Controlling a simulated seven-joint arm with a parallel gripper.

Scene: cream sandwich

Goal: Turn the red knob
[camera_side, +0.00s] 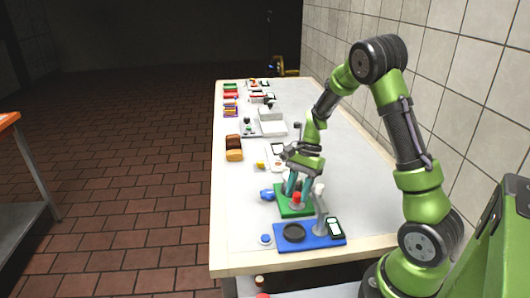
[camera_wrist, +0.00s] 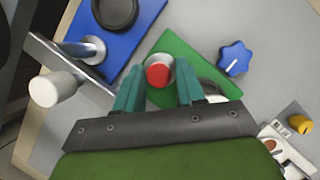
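The red knob (camera_side: 297,197) is a small red-topped cylinder on a green board (camera_side: 283,208). In the wrist view the red knob (camera_wrist: 158,75) has a pale grey metal body, and the green board (camera_wrist: 190,50) lies beneath it. My gripper (camera_side: 293,190) is just above the green board, pointing down. In the wrist view my gripper (camera_wrist: 160,64) is open, with a teal finger on either side of the red knob. Gaps show between the knob and both fingers in that picture. I cannot tell how far the fingertips are above the board.
A blue star-shaped knob (camera_wrist: 235,58) lies beside the green board. A blue board (camera_side: 282,245) with a black round part (camera_side: 293,233) and a white-tipped lever (camera_side: 319,191) stands close in front. Bread-like blocks (camera_side: 234,154) and several trays lie farther back. A tiled wall (camera_side: 460,75) borders the right side.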

